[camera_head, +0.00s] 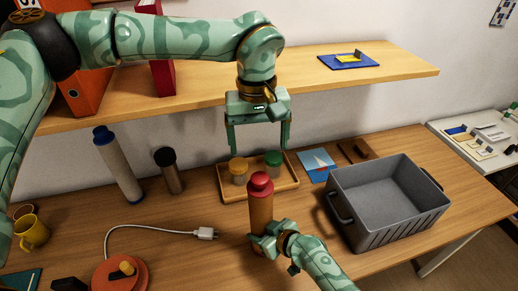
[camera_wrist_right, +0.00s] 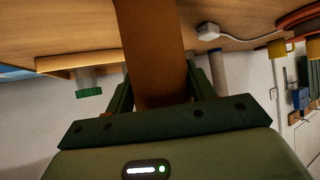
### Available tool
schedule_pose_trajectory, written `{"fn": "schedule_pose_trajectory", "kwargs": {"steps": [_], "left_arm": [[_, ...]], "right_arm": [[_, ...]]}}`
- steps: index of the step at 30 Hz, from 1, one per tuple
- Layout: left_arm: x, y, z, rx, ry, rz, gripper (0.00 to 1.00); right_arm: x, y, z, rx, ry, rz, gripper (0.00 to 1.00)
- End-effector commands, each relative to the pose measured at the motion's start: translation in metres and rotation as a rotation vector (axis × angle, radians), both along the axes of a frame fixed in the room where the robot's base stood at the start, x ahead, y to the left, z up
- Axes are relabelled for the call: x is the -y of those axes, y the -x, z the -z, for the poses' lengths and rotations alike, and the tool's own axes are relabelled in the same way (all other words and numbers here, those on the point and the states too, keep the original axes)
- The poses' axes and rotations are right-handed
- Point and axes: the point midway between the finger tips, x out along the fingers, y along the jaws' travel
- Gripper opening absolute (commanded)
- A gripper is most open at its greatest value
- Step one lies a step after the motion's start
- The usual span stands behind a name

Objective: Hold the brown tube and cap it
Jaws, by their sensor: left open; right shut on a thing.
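The brown tube (camera_head: 261,213) stands upright on the table with a red cap (camera_head: 260,184) on its top end. My right gripper (camera_head: 264,243) is shut around the tube's lower part; in the right wrist view the brown tube (camera_wrist_right: 152,45) runs between its fingers. My left gripper (camera_head: 259,148) is open and empty, fingers pointing down, above and apart from the red cap in the picture. Behind the tube, a wooden tray (camera_head: 285,184) holds a yellow-topped piece (camera_head: 238,168) and a green-topped piece (camera_head: 273,161). The green one also shows in the wrist view (camera_wrist_right: 88,93).
A grey crate (camera_head: 385,225) stands right of the tube. A pale blue-topped tube (camera_head: 120,168) and a dark tube (camera_head: 170,175) stand left. A white plug (camera_head: 206,233) with cable, yellow mugs (camera_head: 32,232) and an orange disc (camera_head: 120,274) lie left. A shelf (camera_head: 330,85) hangs above.

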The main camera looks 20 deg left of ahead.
Motion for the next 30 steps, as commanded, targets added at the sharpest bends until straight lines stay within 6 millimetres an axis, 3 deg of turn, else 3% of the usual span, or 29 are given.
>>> {"fn": "schedule_pose_trajectory", "kwargs": {"steps": [5, 6, 8, 9, 20, 30], "left_arm": [[0.000, 0.000, 0.000, 0.000, 0.000, 0.000, 0.84], [0.000, 0.000, 0.000, 0.000, 0.000, 0.000, 0.84], [0.000, 0.000, 0.000, 0.000, 0.000, 0.000, 0.84], [0.000, 0.000, 0.000, 0.000, 0.000, 0.000, 0.84], [0.000, 0.000, 0.000, 0.000, 0.000, 0.000, 0.84], [0.000, 0.000, 0.000, 0.000, 0.000, 0.000, 0.84]], "right_arm": [[0.000, 0.000, 0.000, 0.000, -0.001, 0.000, 0.32], [0.000, 0.000, 0.000, 0.000, -0.001, 0.000, 0.60], [0.000, 0.000, 0.000, 0.000, -0.001, 0.000, 0.76], [0.000, 0.000, 0.000, 0.000, -0.001, 0.000, 0.80], [0.003, 0.001, -0.002, 0.001, 0.000, -0.002, 0.80], [0.039, 0.021, -0.029, 0.002, -0.001, -0.001, 0.80]]}}
